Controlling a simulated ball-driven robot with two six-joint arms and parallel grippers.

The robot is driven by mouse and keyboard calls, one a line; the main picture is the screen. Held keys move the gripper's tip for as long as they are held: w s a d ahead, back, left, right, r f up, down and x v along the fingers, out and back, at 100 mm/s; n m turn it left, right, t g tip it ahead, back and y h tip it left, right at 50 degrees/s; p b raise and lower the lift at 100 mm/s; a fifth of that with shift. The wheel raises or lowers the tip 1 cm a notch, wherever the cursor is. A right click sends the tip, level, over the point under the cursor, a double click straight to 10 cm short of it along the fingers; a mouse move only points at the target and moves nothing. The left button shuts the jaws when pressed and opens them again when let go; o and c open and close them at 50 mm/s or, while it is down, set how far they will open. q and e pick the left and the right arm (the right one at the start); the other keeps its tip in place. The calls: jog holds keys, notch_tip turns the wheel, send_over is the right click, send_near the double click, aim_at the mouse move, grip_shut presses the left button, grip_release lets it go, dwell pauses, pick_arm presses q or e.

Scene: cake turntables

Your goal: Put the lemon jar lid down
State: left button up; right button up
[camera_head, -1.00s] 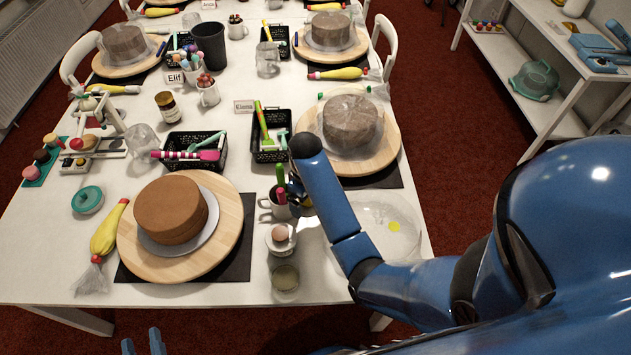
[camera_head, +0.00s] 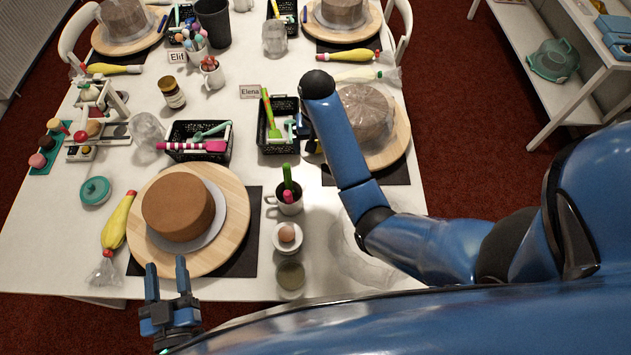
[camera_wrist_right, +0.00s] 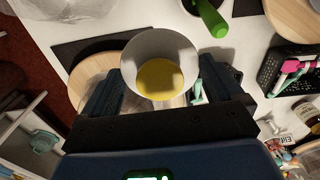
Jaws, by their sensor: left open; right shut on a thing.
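In the right wrist view a pale round piece with a yellow centre (camera_wrist_right: 160,58), which I take for the lemon jar lid, sits between the fingers of my right gripper (camera_wrist_right: 160,88). The gripper is shut on it. My left gripper (camera_head: 167,272) is open and empty, at the front edge of the near turntable (camera_head: 238,212). I cannot tell which jar is the lemon jar.
A brown cake (camera_head: 178,208) stands on the near turntable. A mug with green and pink handles (camera_head: 288,200), an egg cup (camera_head: 287,236) and a small glass (camera_head: 291,276) line up on its right. Black baskets (camera_head: 198,146) stand behind. Some bare table lies right of the mug.

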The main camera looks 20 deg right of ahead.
jog(key=shift+a+f+b, duration=0.15)
jog(key=shift+f+b, duration=0.05)
jog(key=shift+b, duration=0.1)
notch_tip(320, 180, down, 6)
jog(key=b, duration=0.5)
send_over(316, 187)
notch_tip(316, 187, down, 8)
jog(key=shift+f, duration=0.25)
jog(key=shift+w+f, duration=0.1)
jog(key=shift+f, duration=2.35)
jog(key=shift+f+b, duration=0.15)
jog(key=shift+b, duration=0.2)
jog(key=shift+f, duration=0.15)
jog(key=o, duration=0.6)
jog(key=shift+o, duration=0.3)
